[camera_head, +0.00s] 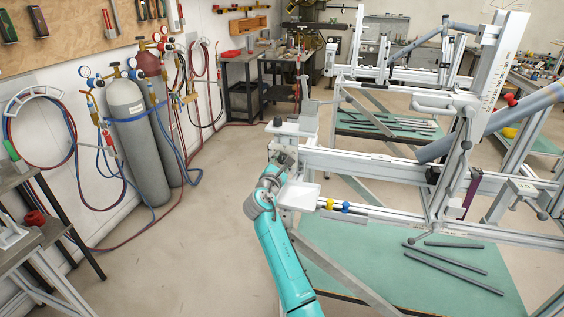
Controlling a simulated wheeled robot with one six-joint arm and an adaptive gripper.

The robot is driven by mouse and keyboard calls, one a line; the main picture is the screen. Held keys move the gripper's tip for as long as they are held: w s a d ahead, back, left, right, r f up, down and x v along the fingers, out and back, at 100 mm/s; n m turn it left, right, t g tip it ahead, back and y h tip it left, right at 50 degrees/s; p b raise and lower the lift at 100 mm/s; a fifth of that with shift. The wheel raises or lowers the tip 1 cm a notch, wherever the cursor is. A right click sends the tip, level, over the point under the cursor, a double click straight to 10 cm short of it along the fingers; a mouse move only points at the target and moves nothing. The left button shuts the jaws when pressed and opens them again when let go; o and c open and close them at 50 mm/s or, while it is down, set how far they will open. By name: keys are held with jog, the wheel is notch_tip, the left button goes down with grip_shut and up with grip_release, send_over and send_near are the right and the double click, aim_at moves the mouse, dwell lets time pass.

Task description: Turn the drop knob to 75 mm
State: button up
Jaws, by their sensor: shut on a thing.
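The frame jig (350,163) is a pale metal rail structure with uprights, carriages and clamps, standing right of centre. My teal arm reaches up from the bottom to the jig's left end. My gripper (283,160) is there, small and partly hidden against the end block (288,128). It is shut on a small part at that end, seemingly the drop knob. The knob itself and its scale reading cannot be made out. A yellow knob (330,203) and a blue knob (346,207) sit on the lower rail to the right. A red knob (511,99) is at the upper right.
A small white tray (299,195) sits just right of my wrist. Dark tubes (455,272) lie on the green shelf (370,262) below. Gas cylinders (140,145) with hoses stand along the left wall. Bare floor lies between them and the jig.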

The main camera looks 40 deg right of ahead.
jog(key=m, duration=0.6)
jog(key=shift+s+f, duration=0.1)
jog(key=shift+d+f+m, duration=0.1)
jog(key=shift+m, duration=2.6)
jog(key=o, duration=1.1)
jog(key=v, duration=1.2)
